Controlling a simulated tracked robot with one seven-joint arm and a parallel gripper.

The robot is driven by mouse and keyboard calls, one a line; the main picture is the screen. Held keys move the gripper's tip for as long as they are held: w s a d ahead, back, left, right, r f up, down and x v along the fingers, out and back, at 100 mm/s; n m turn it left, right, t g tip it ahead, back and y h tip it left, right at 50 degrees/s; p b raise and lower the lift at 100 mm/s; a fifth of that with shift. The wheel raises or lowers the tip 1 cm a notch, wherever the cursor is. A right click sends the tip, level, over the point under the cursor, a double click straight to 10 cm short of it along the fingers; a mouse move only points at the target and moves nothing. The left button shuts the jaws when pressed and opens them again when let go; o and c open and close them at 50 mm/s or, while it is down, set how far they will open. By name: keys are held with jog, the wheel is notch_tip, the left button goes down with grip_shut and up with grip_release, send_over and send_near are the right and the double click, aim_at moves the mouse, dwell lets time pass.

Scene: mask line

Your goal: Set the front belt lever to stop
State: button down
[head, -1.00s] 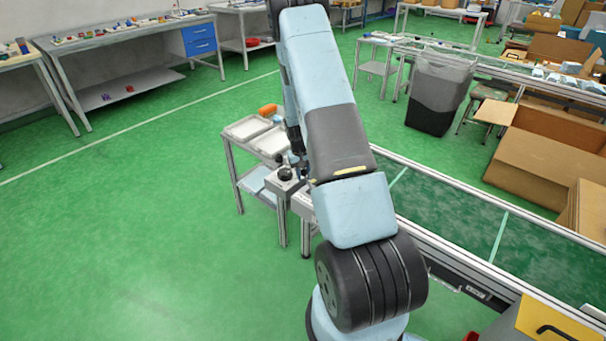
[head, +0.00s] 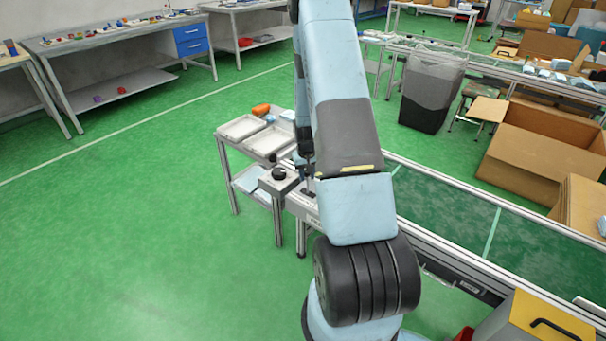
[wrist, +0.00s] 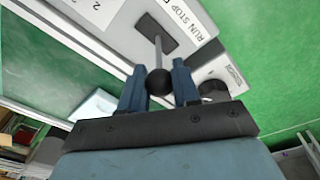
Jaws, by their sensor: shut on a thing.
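The belt lever shows in the wrist view as a black ball knob (wrist: 159,82) on a thin rod that rises from a dark slot plate (wrist: 157,33). The plate sits on a pale control box (wrist: 122,18) with a "RUN STOP" label (wrist: 203,35) beside the slot. My gripper (wrist: 158,84) has a blue finger on each side of the ball and is shut on it. In the head view the control box (head: 300,203) stands at the belt's near end. My arm hides most of the gripper there.
A box with a round black knob (head: 278,174) stands just left of the lever box. A cart with white trays (head: 243,128) is behind it. The belt (head: 450,213) runs to the right behind my arm. The green floor (head: 130,230) at left is clear.

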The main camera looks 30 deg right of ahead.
jog(key=shift+s+d, duration=0.3)
jog(key=shift+s, duration=0.1)
jog(key=c, duration=0.9)
grip_release()
jog(key=shift+w, duration=0.1)
jog(key=shift+o, duration=0.2)
jog(key=shift+a, duration=0.1)
jog(key=shift+r, duration=0.1)
notch_tip(320, 180, up, 13)
jog(key=s+a, duration=0.1)
jog(key=shift+s+r, duration=0.15)
jog(key=shift+s, duration=0.05)
jog(key=shift+r, duration=0.1)
